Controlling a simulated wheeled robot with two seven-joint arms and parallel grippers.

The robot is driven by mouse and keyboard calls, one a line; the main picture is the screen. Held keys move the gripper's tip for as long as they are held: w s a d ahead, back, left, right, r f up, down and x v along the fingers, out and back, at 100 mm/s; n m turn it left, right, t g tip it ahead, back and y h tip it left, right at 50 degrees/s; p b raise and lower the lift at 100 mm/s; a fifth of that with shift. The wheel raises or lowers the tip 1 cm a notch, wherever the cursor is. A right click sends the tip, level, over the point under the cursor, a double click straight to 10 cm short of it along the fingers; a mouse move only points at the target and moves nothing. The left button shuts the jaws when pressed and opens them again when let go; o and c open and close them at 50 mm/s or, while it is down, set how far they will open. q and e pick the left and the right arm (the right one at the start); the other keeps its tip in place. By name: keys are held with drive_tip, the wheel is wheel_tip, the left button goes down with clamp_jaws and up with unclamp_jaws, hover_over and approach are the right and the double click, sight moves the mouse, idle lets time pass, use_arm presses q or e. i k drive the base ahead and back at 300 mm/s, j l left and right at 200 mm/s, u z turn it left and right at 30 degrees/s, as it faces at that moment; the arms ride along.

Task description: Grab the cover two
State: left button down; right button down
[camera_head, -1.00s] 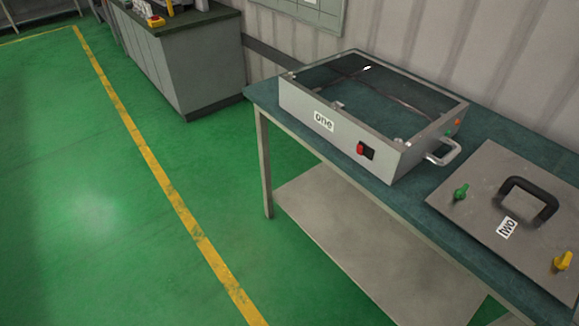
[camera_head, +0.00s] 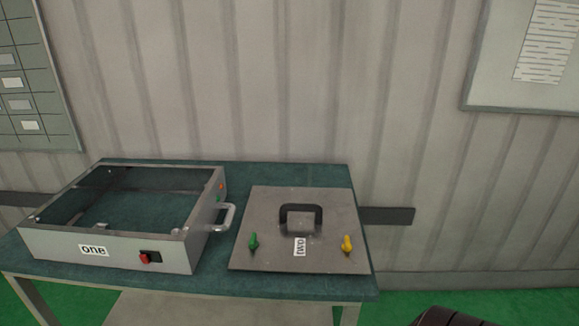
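Cover two (camera_head: 270,212) is a flat grey metal plate labelled "two". It lies on the right part of the green-topped table (camera_head: 150,283). A black arched handle (camera_head: 301,210) stands at its middle. A green knob (camera_head: 253,242) is at its left and a yellow knob (camera_head: 347,243) at its right. Neither of my grippers shows in the head view.
An open grey box (camera_head: 60,243) labelled "one" stands left of the cover, with a red switch and a side handle (camera_head: 222,218) close to the plate. A corrugated wall (camera_head: 400,120) rises behind the table. A dark object (camera_head: 450,317) shows at the bottom edge.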

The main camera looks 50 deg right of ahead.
sight(304, 230)
drive_tip(key=z, duration=1.6)
